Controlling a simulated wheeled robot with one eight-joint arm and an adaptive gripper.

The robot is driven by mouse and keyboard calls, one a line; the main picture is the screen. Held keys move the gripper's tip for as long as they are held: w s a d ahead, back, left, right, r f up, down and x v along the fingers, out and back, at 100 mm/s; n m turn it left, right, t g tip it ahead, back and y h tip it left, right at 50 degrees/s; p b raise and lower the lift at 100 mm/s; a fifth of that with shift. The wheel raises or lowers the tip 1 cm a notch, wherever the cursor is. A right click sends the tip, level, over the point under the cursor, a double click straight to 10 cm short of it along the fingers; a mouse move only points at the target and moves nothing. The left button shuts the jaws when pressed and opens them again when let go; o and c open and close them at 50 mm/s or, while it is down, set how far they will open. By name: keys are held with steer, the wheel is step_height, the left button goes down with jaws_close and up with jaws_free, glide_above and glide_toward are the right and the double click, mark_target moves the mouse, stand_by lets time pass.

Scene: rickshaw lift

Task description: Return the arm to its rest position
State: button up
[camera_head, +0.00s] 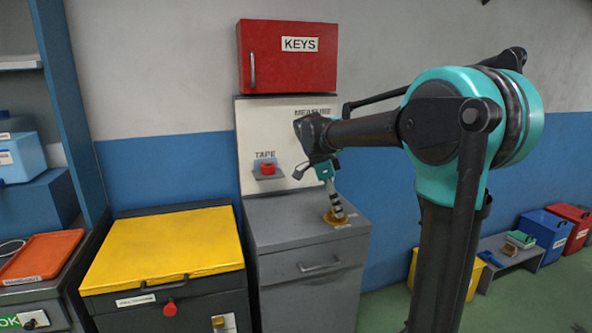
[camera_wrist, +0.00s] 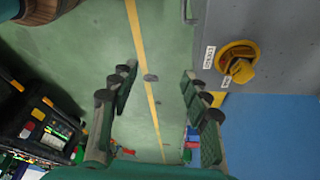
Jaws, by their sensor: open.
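My arm reaches from the right of the head view to above the grey cabinet (camera_head: 307,238). My gripper (camera_head: 335,203) hangs at its end, pointing down over the cabinet's top near a round yellow fitting (camera_head: 338,218). In the wrist view my gripper (camera_wrist: 158,79) has its fingers spread apart, with nothing between them but a view of the green floor. The yellow fitting (camera_wrist: 238,62) shows there to the right of the fingers, on a grey surface beside a small label. Its gap to the gripper is hard to judge.
A red KEYS box (camera_head: 288,57) hangs on the wall above a panel with a red tape roll (camera_head: 268,168). A yellow-lidded bin (camera_head: 165,247) stands left of the cabinet. A low bench (camera_head: 515,260) with crates stands right, behind my arm. Green floor (camera_head: 540,300) is open at lower right.

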steer(key=s+d+f+n+t+y, duration=0.2)
steer(key=s+d+f+n, duration=0.1)
steer(key=s+f+n, duration=0.5)
steer(key=s+d+f+n+t+y, duration=0.2)
steer(key=s+d+f+n, duration=0.2)
steer(key=s+f+n, duration=0.5)
steer(key=s+f, duration=0.4)
steer(key=shift+f+n, duration=0.3)
steer(key=shift+f, duration=0.1)
